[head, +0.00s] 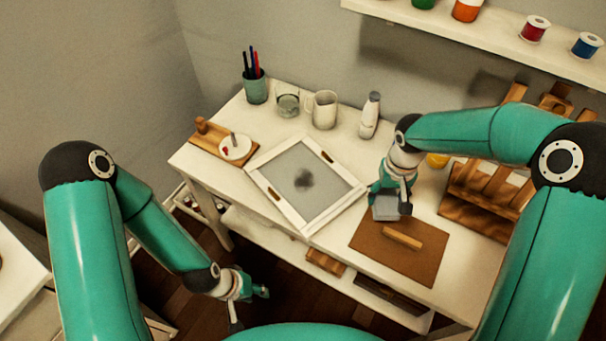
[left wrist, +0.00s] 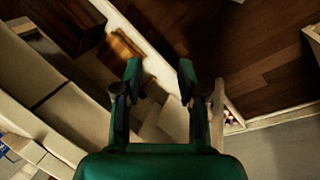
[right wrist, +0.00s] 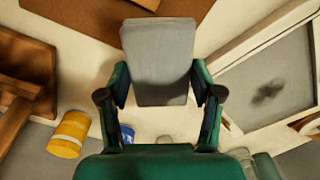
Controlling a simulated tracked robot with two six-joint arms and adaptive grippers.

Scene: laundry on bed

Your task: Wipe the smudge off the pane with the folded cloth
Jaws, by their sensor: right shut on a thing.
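The framed pane (head: 325,188) lies flat on the white table, with a dark smudge (head: 304,179) near the middle of its grey glass. The smudge also shows in the right wrist view (right wrist: 268,93). My right gripper (head: 390,196) is to the right of the pane, near the brown mat. It is shut on the grey folded cloth (right wrist: 160,62), which shows between its fingers and also in the head view (head: 386,208). The cloth is apart from the smudge. My left gripper (head: 249,293) hangs in front of the table, low down, its fingers (left wrist: 160,80) apart and empty.
A brown mat (head: 375,250) with a wooden block (head: 402,237) lies right of the pane. Behind stand a pen cup (head: 255,90), a glass (head: 288,105), a mug (head: 324,110) and a white bottle (head: 369,115). A yellow jar (right wrist: 68,134) and wooden rack (head: 480,200) are at the right.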

